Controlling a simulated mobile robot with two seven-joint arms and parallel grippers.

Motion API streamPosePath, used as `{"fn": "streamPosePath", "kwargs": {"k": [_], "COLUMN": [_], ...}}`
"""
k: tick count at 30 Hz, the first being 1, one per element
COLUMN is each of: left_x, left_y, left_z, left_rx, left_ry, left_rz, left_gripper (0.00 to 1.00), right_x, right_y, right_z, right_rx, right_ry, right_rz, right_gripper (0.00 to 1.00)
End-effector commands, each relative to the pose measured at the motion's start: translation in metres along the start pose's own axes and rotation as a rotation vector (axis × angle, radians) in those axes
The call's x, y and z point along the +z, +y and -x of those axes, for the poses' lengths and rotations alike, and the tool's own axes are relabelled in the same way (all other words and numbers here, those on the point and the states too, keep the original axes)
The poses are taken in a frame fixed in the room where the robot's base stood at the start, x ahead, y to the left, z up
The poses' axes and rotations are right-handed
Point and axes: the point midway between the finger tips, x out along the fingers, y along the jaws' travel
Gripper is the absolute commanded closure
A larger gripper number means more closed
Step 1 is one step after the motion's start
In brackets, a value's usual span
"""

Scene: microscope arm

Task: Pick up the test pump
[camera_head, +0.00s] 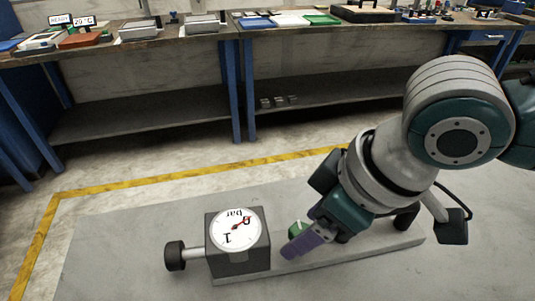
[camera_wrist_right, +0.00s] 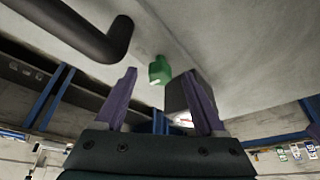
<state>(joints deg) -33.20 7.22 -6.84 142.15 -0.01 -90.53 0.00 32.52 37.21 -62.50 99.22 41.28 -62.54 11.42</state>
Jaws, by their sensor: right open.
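The test pump lies on the grey surface in the head view. It has a long pale base plate (camera_head: 345,260), a dark block with a round dial gauge (camera_head: 237,229) and a black knob (camera_head: 175,256) at its left end. A small green part (camera_head: 296,228) shows beside my purple fingers. My right gripper (camera_head: 308,239) is open over the middle of the pump. In the wrist view the green part (camera_wrist_right: 160,68) appears between the open fingers, with the dark gauge block (camera_wrist_right: 188,92) behind the right finger. A black bar (camera_wrist_right: 85,32) shows at upper left. My left gripper is out of view.
A long workbench (camera_head: 180,35) with blue legs and trays stands at the back. Small metal blocks (camera_head: 279,101) sit on its lower shelf. A yellow floor line (camera_head: 190,178) runs behind the pump. The grey surface (camera_head: 120,225) left of the pump is clear.

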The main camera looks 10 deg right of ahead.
Motion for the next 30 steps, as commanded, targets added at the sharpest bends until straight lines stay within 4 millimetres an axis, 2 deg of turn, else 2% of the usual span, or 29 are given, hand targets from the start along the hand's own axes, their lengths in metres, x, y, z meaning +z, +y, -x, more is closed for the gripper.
{"fn": "streamPosePath", "kwargs": {"k": [1, 5, 13, 30], "left_x": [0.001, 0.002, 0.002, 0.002], "left_y": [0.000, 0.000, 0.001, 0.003], "left_z": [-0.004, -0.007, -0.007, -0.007], "left_rx": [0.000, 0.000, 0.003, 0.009], "left_ry": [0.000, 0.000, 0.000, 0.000], "left_rz": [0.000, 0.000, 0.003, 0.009], "left_gripper": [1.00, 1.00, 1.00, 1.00], "right_x": [0.001, 0.001, 0.000, 0.001], "right_y": [0.000, 0.000, 0.000, 0.000], "right_z": [-0.010, -0.024, -0.026, -0.025], "right_rx": [0.000, -0.001, 0.000, 0.000], "right_ry": [0.000, 0.000, 0.001, 0.000], "right_rz": [-0.001, 0.001, 0.001, 0.001], "right_gripper": [0.28, 0.28, 0.30, 0.94]}}
